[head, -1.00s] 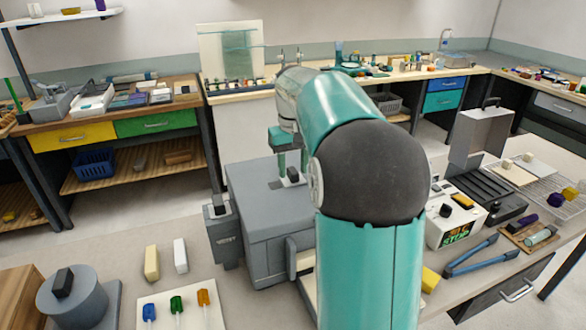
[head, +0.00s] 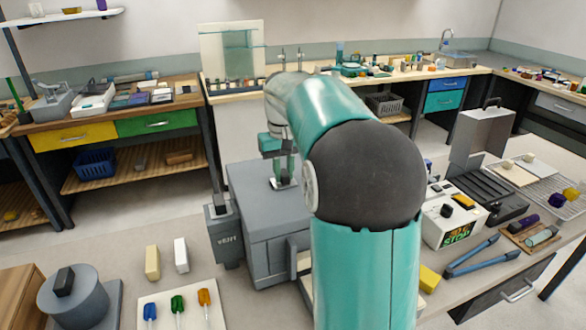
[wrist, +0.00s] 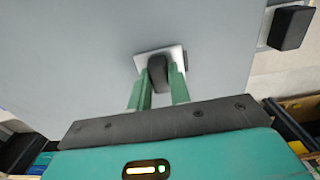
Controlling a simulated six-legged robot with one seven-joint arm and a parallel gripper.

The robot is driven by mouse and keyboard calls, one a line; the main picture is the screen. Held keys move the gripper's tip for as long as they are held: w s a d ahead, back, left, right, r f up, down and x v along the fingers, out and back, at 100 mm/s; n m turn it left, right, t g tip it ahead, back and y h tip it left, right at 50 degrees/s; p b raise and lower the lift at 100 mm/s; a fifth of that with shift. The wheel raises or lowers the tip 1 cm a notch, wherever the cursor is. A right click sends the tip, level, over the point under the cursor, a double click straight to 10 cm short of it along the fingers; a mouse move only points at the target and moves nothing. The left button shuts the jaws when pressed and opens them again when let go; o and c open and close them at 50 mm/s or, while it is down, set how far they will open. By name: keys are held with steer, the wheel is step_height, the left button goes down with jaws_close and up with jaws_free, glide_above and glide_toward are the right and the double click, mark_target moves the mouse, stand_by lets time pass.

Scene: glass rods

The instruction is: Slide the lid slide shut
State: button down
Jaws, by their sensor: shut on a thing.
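The lid slide is a small pale plate (wrist: 178,52) with a dark knob (wrist: 158,68), lying on the flat top of a large grey box (head: 245,205). In the head view the plate (head: 280,186) shows just under my fingers, and the knob is largely hidden. My gripper (wrist: 159,78) points down with its two green fingers on either side of the knob, shut on it. In the head view my gripper (head: 283,175) is at the box top, partly behind my arm. Any opening under the plate is hidden.
A small grey box with a dark knob (head: 219,202) stands against the large box's left side; its knob also shows in the wrist view (wrist: 290,28). Colored-handled tools (head: 177,302) and a grey cylinder (head: 75,295) lie front left. A white device (head: 450,215) stands right.

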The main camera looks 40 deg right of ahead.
mark_target(274, 183)
steer(key=shift+w+a, duration=0.2)
steer(key=shift+a, duration=0.45)
steer(key=shift+w+a, duration=0.15)
steer(key=shift+a, duration=0.45)
steer(key=c, duration=1.3)
jaws_free()
steer(key=shift+a, duration=0.2)
steer(key=shift+d, duration=0.2)
step_height(274, 183, up, 14)
steer(key=shift+f, duration=0.1)
